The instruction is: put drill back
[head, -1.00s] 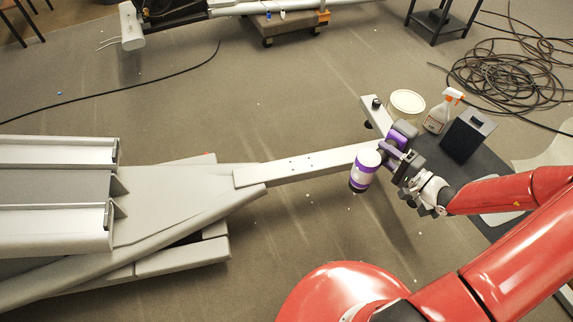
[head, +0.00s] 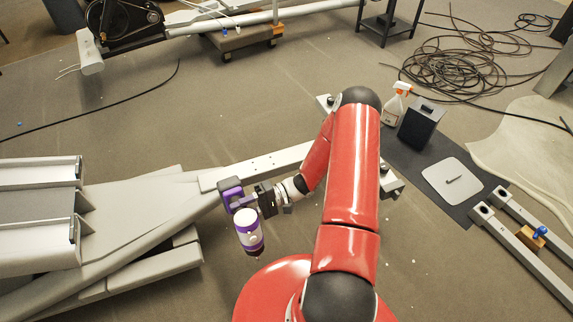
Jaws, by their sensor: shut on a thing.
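My gripper (head: 255,200) is shut on the purple and white drill (head: 248,230) and holds it up off the floor. The drill's purple block shows at upper left of the gripper. Its white body with a purple band hangs below, with a dark tip pointing down. In the picture the drill overlaps the end of the grey beam near the grey frame; I cannot tell its height above them. Part of the drill's grip is hidden by my gripper.
A dark mat (head: 402,156) lies at right with a black box (head: 420,124), a spray bottle (head: 396,104) and a white plate (head: 470,172) bearing a small dark object. A grey beam (head: 270,165) runs behind my arm. A grey frame (head: 125,215) fills the left. Cables (head: 470,68) lie coiled behind.

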